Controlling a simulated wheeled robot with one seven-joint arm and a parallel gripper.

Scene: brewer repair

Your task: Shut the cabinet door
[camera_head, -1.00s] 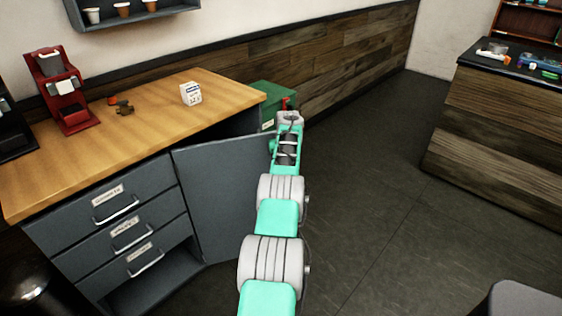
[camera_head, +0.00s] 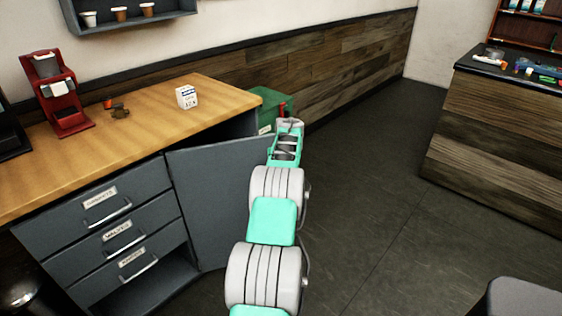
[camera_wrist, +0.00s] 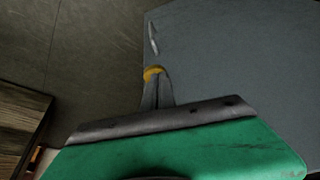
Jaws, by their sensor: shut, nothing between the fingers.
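The grey cabinet door (camera_head: 215,195) stands open at the right end of the wooden-topped counter, beside the drawers. A dark gap shows between it and the countertop. In the wrist view the door (camera_wrist: 240,70) fills the right side, with a small pale handle (camera_wrist: 153,38) near its left edge. My gripper (camera_wrist: 155,73) is shut and empty, its yellow tip in front of the door just below the handle in that picture. I cannot tell whether it touches the door. In the head view my arm's end hides part of the door's free edge, and the fingertips do not show clearly.
The counter (camera_head: 150,115) bears a red machine (camera_head: 62,95) and a small white box (camera_head: 186,96). A green bin (camera_head: 268,104) stands behind the door. Labelled drawers (camera_head: 115,225) lie left of it. Open dark floor (camera_head: 370,215) lies right, up to another counter (camera_head: 485,150).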

